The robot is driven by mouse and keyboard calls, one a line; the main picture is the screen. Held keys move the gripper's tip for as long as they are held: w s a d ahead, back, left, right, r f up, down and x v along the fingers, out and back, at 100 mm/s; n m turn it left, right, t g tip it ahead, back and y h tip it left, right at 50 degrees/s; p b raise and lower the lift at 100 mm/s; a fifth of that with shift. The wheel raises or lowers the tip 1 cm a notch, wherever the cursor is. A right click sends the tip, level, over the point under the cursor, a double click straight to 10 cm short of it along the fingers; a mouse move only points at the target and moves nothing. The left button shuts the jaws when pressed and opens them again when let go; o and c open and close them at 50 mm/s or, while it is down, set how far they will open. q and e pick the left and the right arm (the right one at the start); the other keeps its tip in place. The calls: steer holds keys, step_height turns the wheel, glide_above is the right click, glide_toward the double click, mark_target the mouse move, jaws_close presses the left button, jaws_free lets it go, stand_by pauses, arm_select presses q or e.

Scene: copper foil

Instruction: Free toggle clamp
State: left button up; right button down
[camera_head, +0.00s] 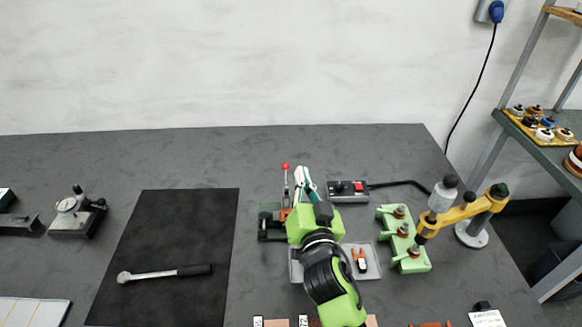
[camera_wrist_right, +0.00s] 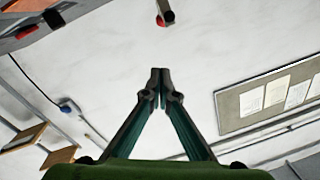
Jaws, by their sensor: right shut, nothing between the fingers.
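The toggle clamp (camera_head: 269,221) stands on the table left of my right arm, with a dark green base partly hidden by my wrist. Its handle stands upright and ends in a red ball (camera_head: 285,166). My right gripper (camera_head: 302,171) is just right of the handle, with its fingers shut and empty. In the right wrist view my closed fingertips (camera_wrist_right: 160,76) meet at the centre, and a red knob (camera_wrist_right: 160,21) beside a grey rod shows beyond them, apart from them. My left gripper is not in view.
A grey tray (camera_head: 296,269) lies partly under my arm. A switch box (camera_head: 347,191), a green fixture (camera_head: 415,262) and a yellow-armed stand (camera_head: 465,212) are to the right. A black mat (camera_head: 160,235) with a torque wrench (camera_head: 165,273) lies left.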

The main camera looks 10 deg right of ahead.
steer(key=p, duration=0.1)
glide_above(286, 178)
steer(key=s+d, duration=0.2)
steer(key=d, duration=0.1)
steer(key=f, duration=0.1)
steer(key=a+f, duration=0.1)
steer(key=w+f, duration=0.1)
steer(key=shift+w+a+f+b, duration=0.1)
steer(key=shift+a+f+b, duration=0.2)
steer(key=shift+a+b, duration=0.1)
steer(key=shift+r, duration=0.1)
steer(key=g+p, duration=0.1)
steer(key=p, duration=0.1)
steer(key=f+g+p, duration=0.1)
steer(key=p, duration=0.2)
steer(key=shift+w+f+p, duration=0.25)
steer(key=shift+w+p, duration=0.1)
steer(key=shift+w, duration=0.05)
